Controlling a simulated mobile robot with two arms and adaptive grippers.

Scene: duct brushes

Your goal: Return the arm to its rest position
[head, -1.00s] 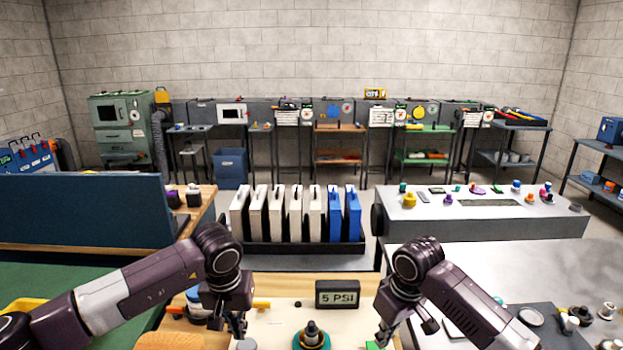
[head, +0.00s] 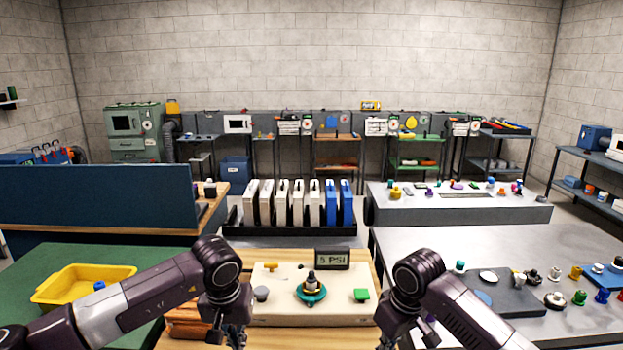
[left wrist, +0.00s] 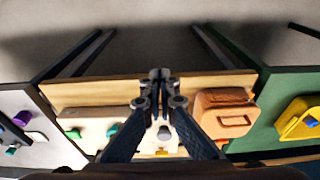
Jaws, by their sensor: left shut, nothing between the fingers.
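My left gripper (head: 236,336) hangs at the bottom of the head view, over the left edge of the wooden bench, in front of the cream panel (head: 285,317). In the left wrist view its fingers (left wrist: 160,76) meet at the tips, with nothing held. My right gripper (head: 388,340) hangs at the panel's right side. It is partly cut off by the bottom edge, so its jaws are unclear. Both arms are bent, with the grippers pointing down.
An orange-brown case (head: 187,322) lies by the left arm. A yellow bin (head: 75,287) stands left; a grey table (head: 470,246) with several fittings stands right.

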